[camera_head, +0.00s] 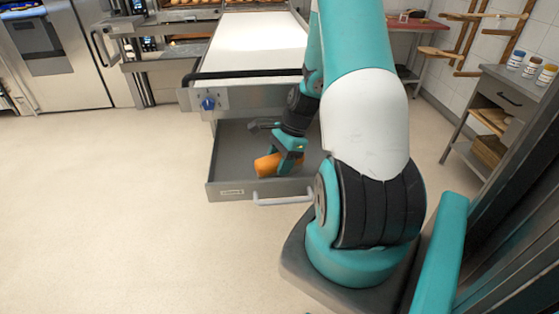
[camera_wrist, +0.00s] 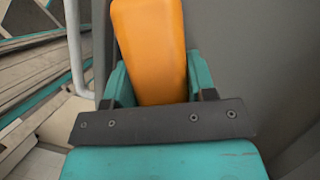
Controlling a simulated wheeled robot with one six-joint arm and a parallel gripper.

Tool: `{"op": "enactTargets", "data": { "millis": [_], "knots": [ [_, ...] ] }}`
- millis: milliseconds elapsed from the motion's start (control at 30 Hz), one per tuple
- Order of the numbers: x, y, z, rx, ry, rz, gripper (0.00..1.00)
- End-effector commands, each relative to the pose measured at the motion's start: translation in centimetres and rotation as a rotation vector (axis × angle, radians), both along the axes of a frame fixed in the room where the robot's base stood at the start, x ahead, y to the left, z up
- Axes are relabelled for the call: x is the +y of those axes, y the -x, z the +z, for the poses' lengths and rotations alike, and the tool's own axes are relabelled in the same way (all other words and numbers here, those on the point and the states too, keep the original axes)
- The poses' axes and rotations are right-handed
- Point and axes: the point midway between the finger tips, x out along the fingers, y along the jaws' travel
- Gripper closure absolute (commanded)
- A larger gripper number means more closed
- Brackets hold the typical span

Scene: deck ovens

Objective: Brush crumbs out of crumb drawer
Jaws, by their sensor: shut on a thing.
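The crumb drawer (camera_head: 228,169) is a grey open drawer pulled out under the conveyor-like loader, with a white bar handle (camera_head: 284,200) on its front. My gripper (camera_head: 287,158) is down inside the drawer, near its front wall. It is shut on an orange object (camera_head: 267,165), probably the brush's handle. In the wrist view the orange handle (camera_wrist: 152,45) sits between the teal fingers. Bristles do not show in either view. No crumbs can be made out on the drawer floor at this size.
The loader with a white belt (camera_head: 258,42) and a black front bar (camera_head: 245,74) stands above the drawer. A blue knob (camera_head: 208,103) is on its front. A grey side table (camera_head: 510,95) with jars stands at the right. The floor at the left is clear.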

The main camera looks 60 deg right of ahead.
Motion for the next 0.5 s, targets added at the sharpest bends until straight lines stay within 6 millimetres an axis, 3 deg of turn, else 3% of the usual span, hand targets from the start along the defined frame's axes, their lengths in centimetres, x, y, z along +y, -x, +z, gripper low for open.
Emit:
{"op": "enactTargets", "data": {
  "millis": [500],
  "knots": [
    [-2.3,2.7,0.2,0.001,0.001,-0.001,0.68]
  ]
}}
